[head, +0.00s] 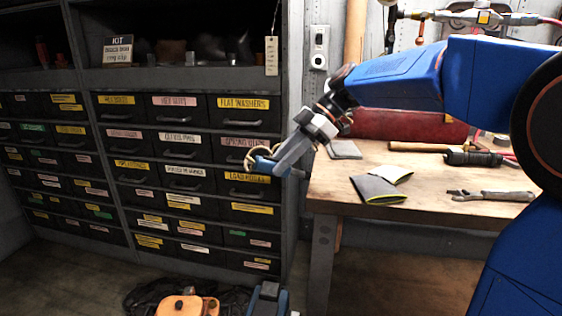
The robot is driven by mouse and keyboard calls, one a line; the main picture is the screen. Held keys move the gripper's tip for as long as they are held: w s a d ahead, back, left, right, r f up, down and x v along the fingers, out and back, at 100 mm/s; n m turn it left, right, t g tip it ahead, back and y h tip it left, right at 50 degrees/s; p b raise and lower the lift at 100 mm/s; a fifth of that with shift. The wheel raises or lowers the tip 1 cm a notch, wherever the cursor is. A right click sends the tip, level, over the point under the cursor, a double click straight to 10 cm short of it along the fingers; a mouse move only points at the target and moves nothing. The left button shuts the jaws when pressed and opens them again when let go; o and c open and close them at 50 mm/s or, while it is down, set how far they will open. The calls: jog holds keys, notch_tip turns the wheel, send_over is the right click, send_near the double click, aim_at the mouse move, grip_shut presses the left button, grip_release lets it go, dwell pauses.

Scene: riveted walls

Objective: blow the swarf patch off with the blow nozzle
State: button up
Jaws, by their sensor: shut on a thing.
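My gripper (280,164) is shut on a small blue piece with a pale brass-coloured loop (262,160), held in front of the drawer cabinet, left of the bench. I cannot tell whether this piece is the blow nozzle. I cannot make out a swarf patch anywhere in view. The wooden bench top (420,212) stands at the right, and my arm hides part of what is behind it.
A drawer cabinet (185,155) fills the left. An orange item (188,305) sits low in front.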

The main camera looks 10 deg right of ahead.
jog(key=shift+r, duration=0.1)
jog(key=shift+r, duration=2.45)
